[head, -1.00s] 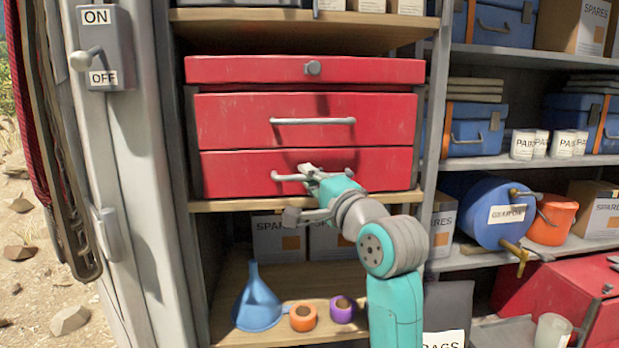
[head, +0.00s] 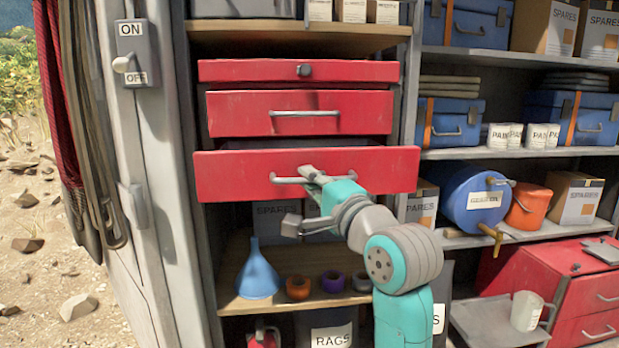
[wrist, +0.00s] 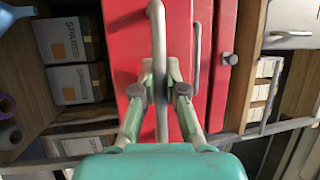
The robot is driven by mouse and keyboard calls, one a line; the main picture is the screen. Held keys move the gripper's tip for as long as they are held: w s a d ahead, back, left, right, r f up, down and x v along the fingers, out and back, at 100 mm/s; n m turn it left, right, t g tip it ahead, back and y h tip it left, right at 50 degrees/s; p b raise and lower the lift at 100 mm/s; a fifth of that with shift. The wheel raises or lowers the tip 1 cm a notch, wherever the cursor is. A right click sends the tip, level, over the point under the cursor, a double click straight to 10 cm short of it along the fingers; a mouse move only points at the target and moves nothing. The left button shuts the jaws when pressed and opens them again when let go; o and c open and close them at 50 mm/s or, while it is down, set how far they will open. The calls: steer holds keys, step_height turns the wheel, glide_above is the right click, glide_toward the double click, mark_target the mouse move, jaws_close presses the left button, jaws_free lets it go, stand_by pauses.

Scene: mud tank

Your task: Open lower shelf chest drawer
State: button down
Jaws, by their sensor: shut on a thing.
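The red chest stands on a wooden shelf in the middle of the head view. Its lower drawer (head: 230,176) is pulled out well past the drawer above it. My gripper (head: 312,176) is shut on the lower drawer's grey bar handle (head: 283,180). In the wrist view my gripper's fingers (wrist: 161,92) close around the handle (wrist: 158,40), which runs upright in that picture. The upper drawer (head: 350,112) is also out a little from the chest frame, and the lid (head: 350,71) with its knob is down.
Below the drawer, a blue funnel (head: 257,275) and several tape rolls (head: 333,281) sit on a lower shelf. A grey post with a switch box (head: 138,55) stands at the left. A blue barrel (head: 470,195) and a second red chest (head: 585,305) are at the right.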

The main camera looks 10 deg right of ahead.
steer(key=c, duration=1.2)
jaws_free()
steer(key=v, duration=1.2)
